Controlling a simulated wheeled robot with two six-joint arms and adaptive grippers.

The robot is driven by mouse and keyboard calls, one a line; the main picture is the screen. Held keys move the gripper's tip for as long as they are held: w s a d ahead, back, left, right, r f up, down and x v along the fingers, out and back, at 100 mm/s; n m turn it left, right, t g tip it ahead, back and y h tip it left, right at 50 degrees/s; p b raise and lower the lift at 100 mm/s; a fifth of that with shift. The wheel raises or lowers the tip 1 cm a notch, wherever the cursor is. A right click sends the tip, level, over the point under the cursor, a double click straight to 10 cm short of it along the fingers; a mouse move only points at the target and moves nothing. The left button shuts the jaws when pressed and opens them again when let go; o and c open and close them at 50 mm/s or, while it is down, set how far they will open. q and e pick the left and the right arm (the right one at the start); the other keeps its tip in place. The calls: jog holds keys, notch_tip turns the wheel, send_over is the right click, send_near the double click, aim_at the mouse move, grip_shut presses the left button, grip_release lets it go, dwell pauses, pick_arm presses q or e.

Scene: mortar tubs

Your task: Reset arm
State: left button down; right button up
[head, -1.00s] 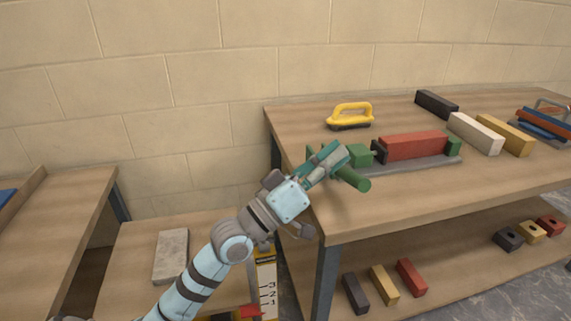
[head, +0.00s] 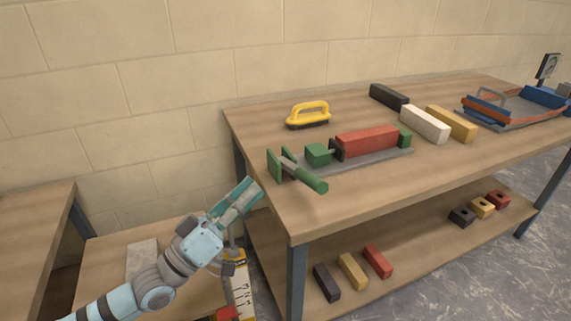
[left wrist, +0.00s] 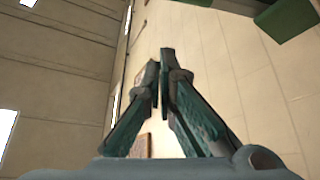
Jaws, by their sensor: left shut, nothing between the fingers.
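My left gripper (head: 249,193) is shut and empty, just off the left edge of the wooden workbench (head: 262,196). In the left wrist view its two fingers (left wrist: 160,75) meet near their tips, with wall behind them. A clamp with a green handle (head: 312,184) stands on the bench, apart from my gripper to its right. A red block (head: 366,141) lies on the grey base behind the clamp. Green parts, partly cut off, show at the top right of the left wrist view (left wrist: 292,18). My right gripper is not in view.
A blue and orange fixture (head: 515,107) is at the right. Small blocks lie on the lower shelf (head: 410,262). A grey slab (head: 142,258) lies on a lower surface at left.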

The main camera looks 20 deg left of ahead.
pick_arm(q)
jog(key=s+d+f+m+g+y, duration=0.1)
jog(key=d+f+g+y, duration=0.2)
jog(key=f, duration=0.7)
jog(key=s+d+f+m+g+y, duration=0.1)
jog(key=s+f+m+g+y, duration=0.3)
jog(key=f, duration=0.6)
jog(key=s+a+f+n+g+y, duration=0.2)
jog(key=s+a+f+g+y, duration=0.15)
jog(key=s+f+g, duration=0.9)
notch_tip(320, 180, down, 18)
jog(key=s+a+t, duration=0.1)
jog(key=a, duration=0.1)
jog(key=s+a+f, duration=0.2)
jog(key=s+f, duration=0.8)
jog(key=f, duration=0.3)
jog(key=s+d+r+p, duration=0.1)
jog(key=s+r+p, duration=0.2)
jog(key=r+p, duration=0.6)
jog(key=s+d+r+n+g+p, duration=0.1)
jog(key=s+r+p, duration=0.2)
jog(key=r+p, duration=0.7)
jog(key=shift+p, duration=0.8)
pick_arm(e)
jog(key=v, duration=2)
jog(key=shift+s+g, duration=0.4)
